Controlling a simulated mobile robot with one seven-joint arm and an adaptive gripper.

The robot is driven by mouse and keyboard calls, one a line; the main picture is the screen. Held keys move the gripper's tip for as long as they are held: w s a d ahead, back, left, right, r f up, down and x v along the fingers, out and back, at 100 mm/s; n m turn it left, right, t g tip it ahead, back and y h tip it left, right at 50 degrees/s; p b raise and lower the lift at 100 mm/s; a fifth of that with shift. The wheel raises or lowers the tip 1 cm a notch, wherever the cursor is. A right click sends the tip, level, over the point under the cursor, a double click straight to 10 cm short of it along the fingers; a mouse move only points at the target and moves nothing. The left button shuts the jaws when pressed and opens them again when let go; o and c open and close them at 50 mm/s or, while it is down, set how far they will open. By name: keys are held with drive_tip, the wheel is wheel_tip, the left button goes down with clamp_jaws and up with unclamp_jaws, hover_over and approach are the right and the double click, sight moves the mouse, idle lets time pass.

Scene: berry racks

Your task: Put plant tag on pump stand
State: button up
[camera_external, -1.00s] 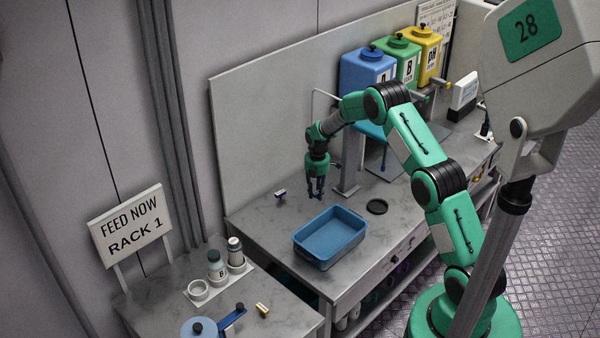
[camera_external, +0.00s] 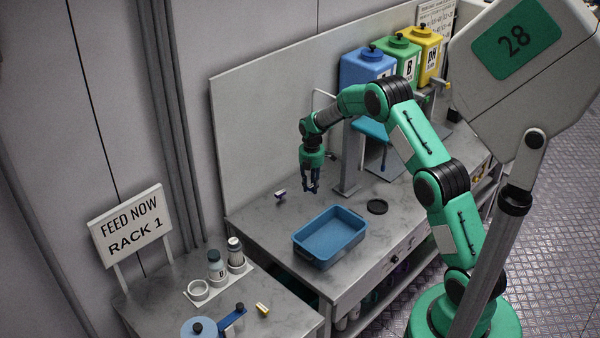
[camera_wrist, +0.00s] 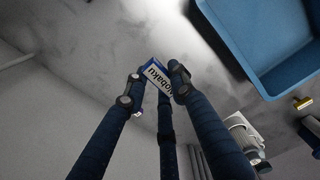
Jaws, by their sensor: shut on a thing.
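A white tag with dark lettering and a blue edge (camera_wrist: 157,74), which I take to be the plant tag, is between my fingertips in the wrist view. In the external view the held tag is too small to make out.
A blue tray (camera_external: 301,250) and a black disc (camera_external: 377,206) are on the bench. A small white and purple piece (camera_external: 280,194) lies at left. The nearer table holds bottles (camera_external: 216,266), a blue-handled device (camera_external: 232,318) and a yellow piece (camera_external: 262,309).

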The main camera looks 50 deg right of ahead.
drive_tip(key=w+a+b, duration=0.1)
drive_tip(key=w+a, duration=0.1)
drive_tip(key=a, duration=1.3)
drive_tip(key=b, duration=0.4)
hover_over(230, 295)
drive_tip(key=shift+n, duration=0.4)
drive_tip(key=shift+a+f, duration=0.15)
drive_tip(key=shift+f, duration=2.75)
drive_tip(key=shift+f, duration=3.15)
drive_tip(key=shift+f, duration=1.85)
